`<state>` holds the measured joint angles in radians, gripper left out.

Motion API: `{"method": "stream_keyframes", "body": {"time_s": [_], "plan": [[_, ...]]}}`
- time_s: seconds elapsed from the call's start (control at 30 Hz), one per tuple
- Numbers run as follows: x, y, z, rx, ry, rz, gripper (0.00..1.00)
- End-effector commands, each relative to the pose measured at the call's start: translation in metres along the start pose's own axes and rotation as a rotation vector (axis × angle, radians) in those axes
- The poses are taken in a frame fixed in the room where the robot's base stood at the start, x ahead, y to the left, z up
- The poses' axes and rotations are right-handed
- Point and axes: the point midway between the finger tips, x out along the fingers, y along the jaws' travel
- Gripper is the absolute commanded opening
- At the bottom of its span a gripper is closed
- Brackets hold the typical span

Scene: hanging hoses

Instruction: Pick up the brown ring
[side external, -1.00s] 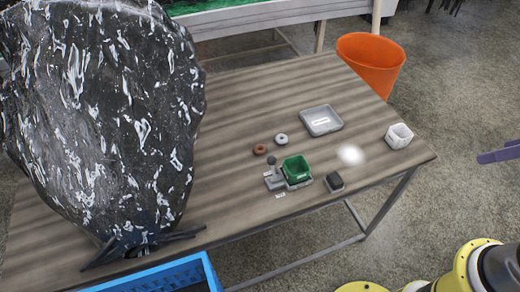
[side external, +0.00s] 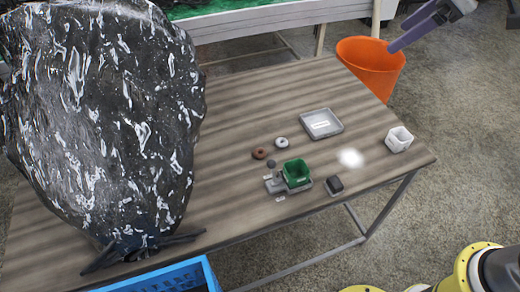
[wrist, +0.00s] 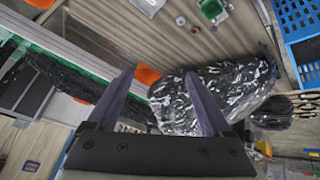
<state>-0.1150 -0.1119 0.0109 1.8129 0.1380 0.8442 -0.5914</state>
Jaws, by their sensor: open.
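The brown ring (side external: 259,154) lies flat on the wooden table (side external: 230,110), beside a pale grey ring (side external: 281,143) to its upper right. My gripper (side external: 393,48) is at the upper right of the side view, far from the ring, with the orange bin behind it. Its purple fingers are spread wide and empty in the wrist view (wrist: 159,73).
A green box (side external: 296,171) on a grey stand is just below the rings. An orange bin (side external: 370,66) stands behind.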

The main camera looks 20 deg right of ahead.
Motion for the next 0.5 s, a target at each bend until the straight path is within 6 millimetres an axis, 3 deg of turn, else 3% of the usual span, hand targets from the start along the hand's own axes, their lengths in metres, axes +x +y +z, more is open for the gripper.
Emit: {"method": "stream_keyframes", "body": {"time_s": [0.03,0.2,0.4,0.5], "plan": [[0.022,0.002,-0.016,-0.031,-0.010,-0.023,0.84],[0.090,0.000,-0.058,-0.123,-0.032,-0.088,0.84],[0.186,-0.021,-0.086,-0.207,-0.075,-0.170,0.84],[0.237,-0.039,-0.088,-0.234,-0.108,-0.214,0.84]]}}
